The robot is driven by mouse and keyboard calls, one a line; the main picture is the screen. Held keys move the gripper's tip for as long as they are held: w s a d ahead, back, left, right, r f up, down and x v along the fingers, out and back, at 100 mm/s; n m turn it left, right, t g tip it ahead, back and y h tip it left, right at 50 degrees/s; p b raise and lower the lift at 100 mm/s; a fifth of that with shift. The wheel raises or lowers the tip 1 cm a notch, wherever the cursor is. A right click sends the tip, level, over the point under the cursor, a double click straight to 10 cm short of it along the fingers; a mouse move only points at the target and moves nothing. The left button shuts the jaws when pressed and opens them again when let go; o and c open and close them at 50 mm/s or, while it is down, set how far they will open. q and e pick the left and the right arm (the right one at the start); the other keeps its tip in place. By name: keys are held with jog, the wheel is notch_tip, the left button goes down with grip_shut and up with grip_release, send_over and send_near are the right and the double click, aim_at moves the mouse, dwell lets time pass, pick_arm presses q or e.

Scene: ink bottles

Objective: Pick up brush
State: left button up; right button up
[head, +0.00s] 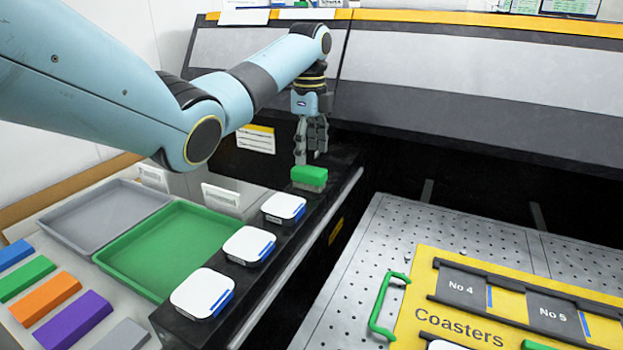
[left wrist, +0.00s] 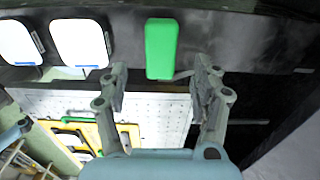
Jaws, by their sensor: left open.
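The brush (head: 309,175) has a green block-shaped back and a greyish underside. It sits on the black ledge at the far end of a row of white pieces. My left gripper (head: 309,157) is right above and behind it in the head view, pointing down, with its fingers apart. In the left wrist view the green brush (left wrist: 161,48) lies ahead of the spread fingers of my left gripper (left wrist: 160,82), lined up roughly with the gap. Nothing is held. I cannot tell whether a finger touches the brush. My right gripper is not in view.
Several white square pieces (head: 248,245) with blue edges line the black ledge. A green tray (head: 165,250) and a grey tray (head: 100,213) lie left. Coloured blocks (head: 45,300) sit front left. A yellow Coasters board (head: 450,318) with a green handle (head: 380,307) lies on the perforated table, lower right.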

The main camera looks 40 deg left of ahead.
aim_at(309, 169)
pick_arm(q)
jog(key=shift+f, duration=0.8)
notch_tip(309, 169, down, 5)
jog(key=shift+a, duration=0.1)
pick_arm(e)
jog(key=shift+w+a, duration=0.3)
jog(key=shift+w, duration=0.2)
pick_arm(q)
jog(key=shift+c, duration=0.8)
jog(key=c, duration=1.1)
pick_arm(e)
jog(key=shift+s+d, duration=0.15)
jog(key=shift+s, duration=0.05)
pick_arm(q)
jog(key=shift+r, duration=0.1)
